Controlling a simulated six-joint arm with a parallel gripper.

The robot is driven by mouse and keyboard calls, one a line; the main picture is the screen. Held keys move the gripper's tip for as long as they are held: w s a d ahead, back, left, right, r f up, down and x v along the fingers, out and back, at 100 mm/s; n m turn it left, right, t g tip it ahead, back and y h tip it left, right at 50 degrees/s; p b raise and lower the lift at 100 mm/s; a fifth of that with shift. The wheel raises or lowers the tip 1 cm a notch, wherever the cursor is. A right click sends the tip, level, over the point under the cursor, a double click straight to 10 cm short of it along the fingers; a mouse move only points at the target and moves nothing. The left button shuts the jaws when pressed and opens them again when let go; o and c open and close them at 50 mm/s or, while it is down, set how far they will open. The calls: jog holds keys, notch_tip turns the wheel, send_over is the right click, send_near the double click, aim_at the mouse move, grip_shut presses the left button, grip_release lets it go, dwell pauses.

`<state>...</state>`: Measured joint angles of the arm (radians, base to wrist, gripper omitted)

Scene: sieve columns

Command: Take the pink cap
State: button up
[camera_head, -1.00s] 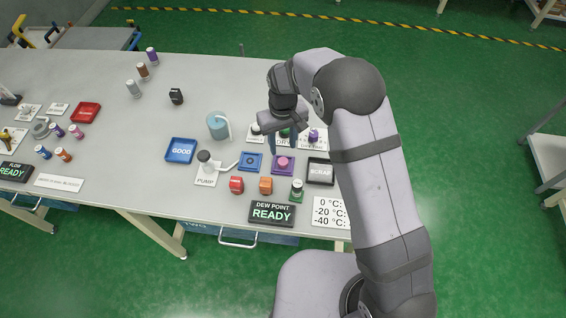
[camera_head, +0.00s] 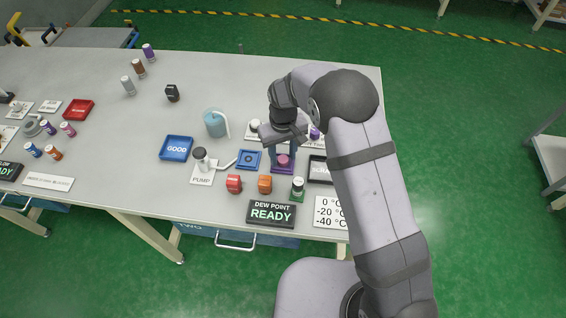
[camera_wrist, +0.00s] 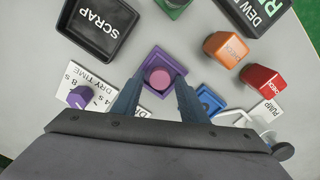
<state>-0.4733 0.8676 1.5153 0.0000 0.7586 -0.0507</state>
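The pink cap (camera_wrist: 160,79) sits in a square purple holder (camera_wrist: 152,59) on the table. In the head view the pink cap (camera_head: 283,160) shows just below my gripper (camera_head: 283,155), and its purple holder (camera_head: 281,170) is partly covered by the fingers. In the wrist view my gripper (camera_wrist: 156,92) is open, with one blue-grey finger on each side of the cap and a gap between the fingers and the cap. The cap's height relative to the fingertips is hard to tell.
A black SCRAP tray (camera_wrist: 97,28), a blue holder (camera_wrist: 208,102), an orange block (camera_wrist: 226,48) and a red block (camera_wrist: 262,80) stand close around the purple holder. A pump (camera_head: 201,160) and a blue GOOD tray (camera_head: 176,149) are further left.

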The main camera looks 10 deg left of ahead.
aim_at(283, 159)
jog(key=shift+c, duration=0.5)
jog(key=c, duration=0.6)
jog(key=shift+r, duration=0.1)
jog(key=shift+r+p, duration=2.25)
jog(key=shift+r, duration=0.7)
